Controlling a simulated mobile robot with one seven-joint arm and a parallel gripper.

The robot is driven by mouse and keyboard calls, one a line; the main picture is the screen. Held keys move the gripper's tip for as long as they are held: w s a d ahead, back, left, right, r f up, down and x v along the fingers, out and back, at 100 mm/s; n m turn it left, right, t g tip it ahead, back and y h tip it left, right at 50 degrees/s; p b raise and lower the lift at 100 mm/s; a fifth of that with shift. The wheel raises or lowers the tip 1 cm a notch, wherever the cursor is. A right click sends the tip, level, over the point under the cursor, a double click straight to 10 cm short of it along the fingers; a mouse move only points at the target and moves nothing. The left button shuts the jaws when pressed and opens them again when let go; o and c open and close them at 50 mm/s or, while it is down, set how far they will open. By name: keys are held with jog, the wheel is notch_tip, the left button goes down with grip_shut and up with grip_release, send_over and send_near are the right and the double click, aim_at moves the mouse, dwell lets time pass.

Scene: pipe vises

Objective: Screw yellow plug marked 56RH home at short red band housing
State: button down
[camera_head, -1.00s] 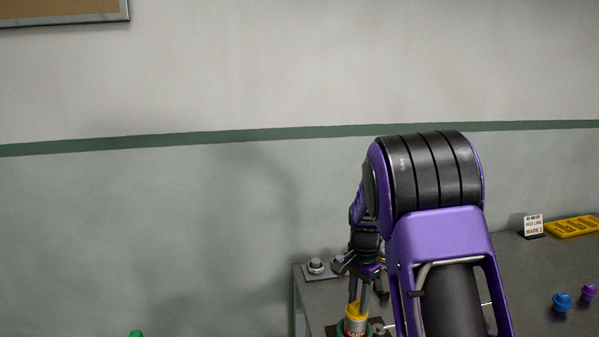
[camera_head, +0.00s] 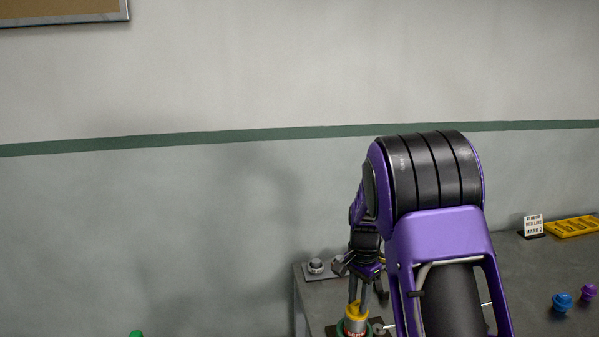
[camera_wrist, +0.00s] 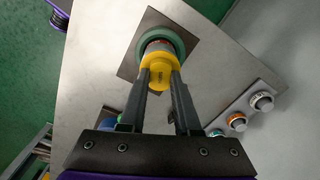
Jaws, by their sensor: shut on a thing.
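The yellow plug (camera_wrist: 160,69) is between the two fingers of my gripper (camera_wrist: 162,80) in the wrist view, and the gripper is shut on it. In the head view the yellow plug (camera_head: 357,312) sits at the top of a grey housing (camera_head: 355,327) with a red band, and my gripper (camera_head: 359,297) comes down on it from above. In the wrist view the plug meets the end of the housing (camera_wrist: 158,47), in line with it. How deep the plug sits cannot be told. A green ring (camera_wrist: 178,37) surrounds the housing's base. The mark on the plug is too small to read.
A blue plug (camera_head: 562,301) and a purple plug (camera_head: 588,291) stand on the table at right. A sign (camera_head: 533,225) and a yellow tray (camera_head: 572,227) are behind them. A plate with a knob (camera_head: 316,267) is at the back left. Several knobs, one orange-ringed (camera_wrist: 237,121), line the wrist view's right.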

jog(key=m, duration=0.8)
jog(key=c, duration=0.9)
grip_release()
jog(key=shift+o, duration=0.2)
